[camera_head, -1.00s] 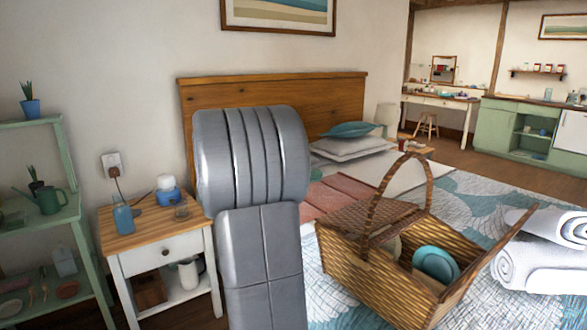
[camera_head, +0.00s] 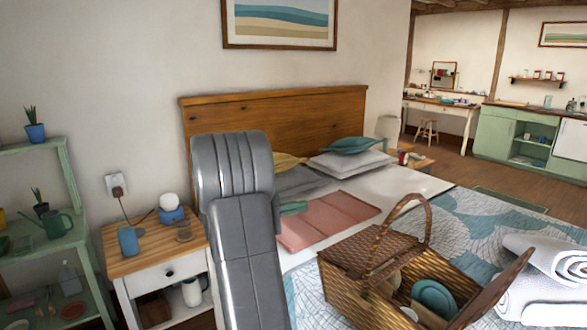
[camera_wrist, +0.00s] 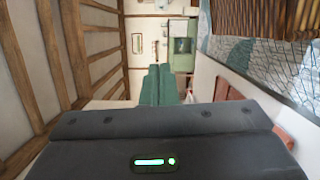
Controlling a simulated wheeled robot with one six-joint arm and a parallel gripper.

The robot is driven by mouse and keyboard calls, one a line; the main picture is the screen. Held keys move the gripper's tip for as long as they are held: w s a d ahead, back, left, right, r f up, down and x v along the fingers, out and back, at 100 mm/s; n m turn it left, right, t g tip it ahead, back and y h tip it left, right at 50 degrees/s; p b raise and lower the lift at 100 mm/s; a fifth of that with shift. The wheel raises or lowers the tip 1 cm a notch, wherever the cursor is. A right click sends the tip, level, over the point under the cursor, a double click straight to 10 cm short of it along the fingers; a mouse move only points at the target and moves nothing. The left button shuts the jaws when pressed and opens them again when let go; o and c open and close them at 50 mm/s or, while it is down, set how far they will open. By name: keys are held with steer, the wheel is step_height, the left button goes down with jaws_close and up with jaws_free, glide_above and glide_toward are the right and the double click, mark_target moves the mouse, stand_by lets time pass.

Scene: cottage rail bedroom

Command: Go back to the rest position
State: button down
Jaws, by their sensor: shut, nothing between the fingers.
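My gripper (camera_wrist: 158,78) shows in the wrist view with its two green fingers together, shut and empty, pointing away into the room. In the head view my grey arm stands upright between the nightstand and the bed. A small green piece beside the arm's right edge looks like my fingers, over the near side of the bed; most of the gripper is hidden behind the arm. The fingers touch nothing that I can see.
The nightstand (camera_head: 158,243) holds a blue cup (camera_head: 127,241) and a lamp-like blue and white item (camera_head: 171,209). A green shelf (camera_head: 45,246) stands at left. The bed bears a wicker basket (camera_head: 345,295), rolled white towels (camera_head: 545,265) and pillows (camera_head: 350,160). The headboard (camera_head: 270,120) is behind.

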steer(key=shift+w+a+f+n+p, duration=0.15)
steer(key=shift+w+a+n+p, duration=0.15)
steer(key=shift+w+n+p, duration=0.1)
